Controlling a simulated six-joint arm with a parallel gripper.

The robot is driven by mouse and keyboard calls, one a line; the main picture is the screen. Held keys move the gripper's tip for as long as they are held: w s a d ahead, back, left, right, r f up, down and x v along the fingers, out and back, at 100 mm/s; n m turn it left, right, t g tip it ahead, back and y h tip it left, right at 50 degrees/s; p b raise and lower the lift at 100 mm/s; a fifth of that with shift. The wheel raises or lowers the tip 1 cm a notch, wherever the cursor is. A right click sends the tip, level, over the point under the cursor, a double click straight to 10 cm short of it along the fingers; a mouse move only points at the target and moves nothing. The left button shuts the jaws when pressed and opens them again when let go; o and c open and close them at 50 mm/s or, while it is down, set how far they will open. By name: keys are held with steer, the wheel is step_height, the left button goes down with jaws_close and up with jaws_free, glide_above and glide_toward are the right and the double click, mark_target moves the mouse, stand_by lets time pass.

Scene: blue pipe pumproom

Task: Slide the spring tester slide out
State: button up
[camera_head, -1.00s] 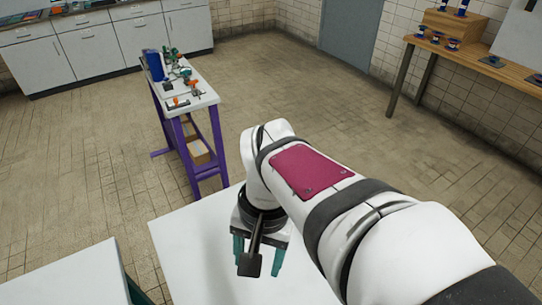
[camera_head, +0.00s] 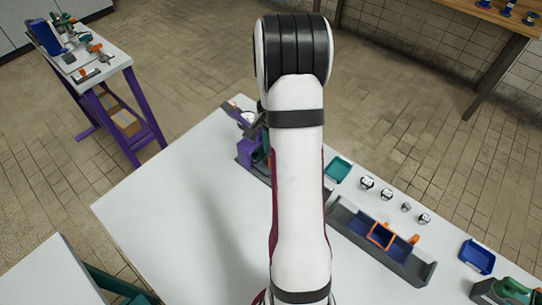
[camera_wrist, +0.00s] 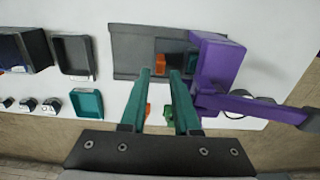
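My gripper (camera_wrist: 160,73) is open, with two teal fingers apart and nothing seen held between them. It is above a dark grey fixture (camera_wrist: 128,45) with a purple upright (camera_wrist: 218,60) and a purple lever. Small orange (camera_wrist: 160,68) and green (camera_wrist: 168,112) parts show near the fingers. In the head view my arm hides my gripper and much of this fixture, leaving its purple part (camera_head: 248,150). A grey channel (camera_head: 348,219) with a blue insert and an orange frame (camera_head: 381,235) stands to the right. I cannot tell for sure which holds the spring tester slide.
A teal tray (camera_head: 338,168) and several small black-and-white cylinders (camera_head: 367,182) lie along the table's far edge. A blue tray (camera_head: 477,257) is at the right. The white table (camera_head: 170,215) is bare left of my arm. A purple-legged bench (camera_head: 100,60) stands apart.

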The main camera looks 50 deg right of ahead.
steer(key=shift+f, duration=2.3)
jaws_close()
